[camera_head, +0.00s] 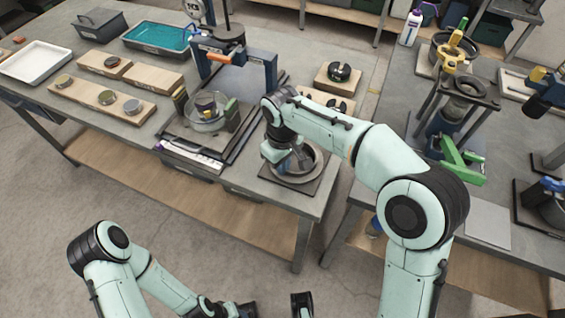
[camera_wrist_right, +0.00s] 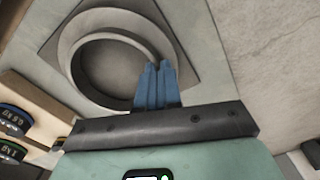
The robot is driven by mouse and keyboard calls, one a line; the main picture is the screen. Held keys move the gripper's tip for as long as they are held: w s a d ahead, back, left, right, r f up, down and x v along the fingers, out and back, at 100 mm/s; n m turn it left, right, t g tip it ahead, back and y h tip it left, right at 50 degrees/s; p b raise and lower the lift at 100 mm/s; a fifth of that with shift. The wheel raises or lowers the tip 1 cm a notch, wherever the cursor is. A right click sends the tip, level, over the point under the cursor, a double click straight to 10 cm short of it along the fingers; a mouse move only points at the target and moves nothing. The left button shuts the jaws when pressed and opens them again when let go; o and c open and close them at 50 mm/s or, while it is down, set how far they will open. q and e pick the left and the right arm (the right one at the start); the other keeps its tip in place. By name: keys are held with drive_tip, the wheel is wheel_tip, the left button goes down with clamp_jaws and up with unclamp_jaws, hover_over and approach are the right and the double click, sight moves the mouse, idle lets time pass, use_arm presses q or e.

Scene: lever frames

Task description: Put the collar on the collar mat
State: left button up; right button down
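The collar is a grey ring (camera_head: 313,172) at the front right corner of the left bench. It lies over a dark square mat (camera_head: 297,187), which also shows around the ring in the right wrist view (camera_wrist_right: 185,72). My right gripper (camera_head: 303,158) reaches down onto the ring. In the right wrist view its blue fingers (camera_wrist_right: 157,72) are close together at the ring wall (camera_wrist_right: 75,75) and appear shut on it; the contact is partly hidden. My left gripper (camera_head: 240,309) is at the bottom edge, mostly cut off, away from the benches.
A press-like stand (camera_head: 235,60) with a glass bowl (camera_head: 207,115) stands left of the collar. Wooden boards with weights (camera_head: 338,75) lie behind it. The right bench holds a green clamp-like piece (camera_head: 460,160). A floor gap separates the two benches.

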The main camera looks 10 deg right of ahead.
drive_tip(key=c, duration=1.3)
unclamp_jaws()
drive_tip(key=shift+f, duration=0.15)
wheel_tip(320, 180, up, 12)
drive_tip(key=p, duration=0.2)
drive_tip(key=shift+r+p, duration=0.2)
drive_tip(key=shift+p, duration=0.2)
drive_tip(key=shift+s+a, duration=0.1)
